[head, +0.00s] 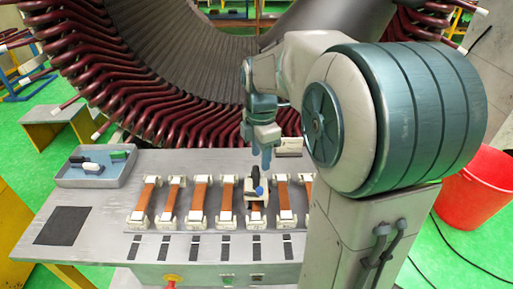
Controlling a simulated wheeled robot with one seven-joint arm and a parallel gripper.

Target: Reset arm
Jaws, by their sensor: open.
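My gripper (266,160) points down over the grey workbench (110,222), in front of the large stator. It is open, and I see nothing held in it. Its fingers are seen nearly edge-on. I cannot tell whether the fingertips touch that piece. My arm comes in from the right and hides part of the bench and the right end of the row.
Several more copper bars (198,203) lie in a row, with dark marks in front. A blue-grey tray (70,176) with small black, white and green pieces stands at left. Dark red stator coil ends (130,95) rise close behind the bench. A red bucket (478,190) stands at right.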

